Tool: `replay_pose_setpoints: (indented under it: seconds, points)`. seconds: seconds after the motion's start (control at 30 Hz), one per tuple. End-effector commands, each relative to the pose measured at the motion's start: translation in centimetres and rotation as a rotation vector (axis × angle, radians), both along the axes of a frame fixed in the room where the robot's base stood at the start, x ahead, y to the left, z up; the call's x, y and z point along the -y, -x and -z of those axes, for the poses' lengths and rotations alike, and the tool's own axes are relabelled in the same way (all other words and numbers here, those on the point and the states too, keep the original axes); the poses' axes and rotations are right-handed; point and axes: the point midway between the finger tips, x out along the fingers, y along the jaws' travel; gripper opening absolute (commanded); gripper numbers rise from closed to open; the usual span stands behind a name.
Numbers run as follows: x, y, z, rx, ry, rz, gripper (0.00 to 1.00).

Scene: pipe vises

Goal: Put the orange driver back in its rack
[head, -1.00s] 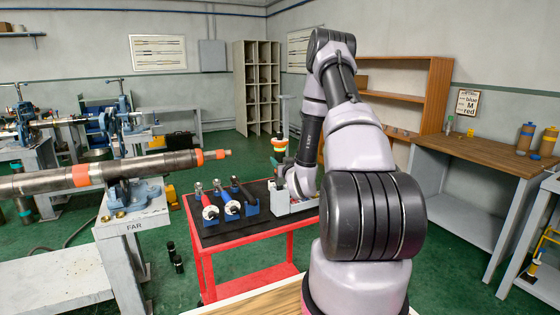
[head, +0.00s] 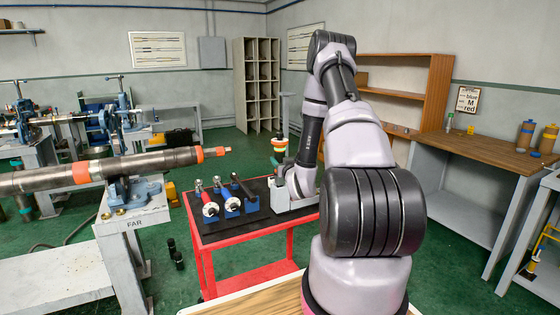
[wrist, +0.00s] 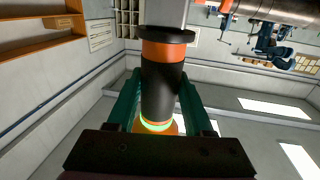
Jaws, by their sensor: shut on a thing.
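The orange driver (wrist: 158,95) has a black grip between orange bands and a glowing green ring at one end. My gripper (wrist: 160,108) is shut on it, with a green finger on either side of the black grip. In the head view the driver's orange top (head: 279,143) shows above the cart, beside my wrist. A pale grey holder (head: 292,206) stands at the right of the cart top, just below my gripper. My arm hides part of it. I cannot tell whether it is the driver's rack, or whether the driver touches it.
The red cart (head: 250,230) has a dark top. Blue stands (head: 232,208) with several tools sit left of the pale holder. A long pipe (head: 110,170) in a vise marked FAR reaches toward the cart from the left. A wooden bench (head: 470,155) stands at the right.

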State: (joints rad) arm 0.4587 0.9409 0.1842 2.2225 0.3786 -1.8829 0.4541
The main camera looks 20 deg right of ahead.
Motion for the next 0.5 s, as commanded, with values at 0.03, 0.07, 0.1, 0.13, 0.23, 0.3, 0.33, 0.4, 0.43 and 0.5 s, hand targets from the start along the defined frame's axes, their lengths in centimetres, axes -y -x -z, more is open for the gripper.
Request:
replay_pose_setpoints:
  seconds: [0.03, 0.07, 0.1, 0.13, 0.23, 0.3, 0.33, 0.4, 0.43, 0.5]
  points:
    - [0.0, -0.06, -0.06, 0.003, 0.001, -0.001, 0.0]
    - [0.0, -0.06, -0.03, 0.003, 0.001, -0.001, 0.0]
    - [0.0, -0.06, 0.02, 0.004, 0.001, -0.001, 0.0]
    - [0.0, -0.06, 0.05, 0.004, 0.001, -0.001, 0.0]
    - [0.0, -0.06, 0.17, 0.004, 0.001, -0.001, 0.0]
    - [0.01, -0.06, 0.25, 0.004, 0.001, -0.001, 0.0]
    - [0.01, -0.06, 0.28, 0.004, 0.001, -0.001, 0.0]
    - [0.01, -0.06, 0.37, 0.004, 0.001, -0.001, 0.0]
    - [0.01, -0.06, 0.4, 0.004, 0.001, 0.0, 0.0]
    - [0.01, -0.06, 0.5, 0.004, 0.001, 0.0, 0.0]
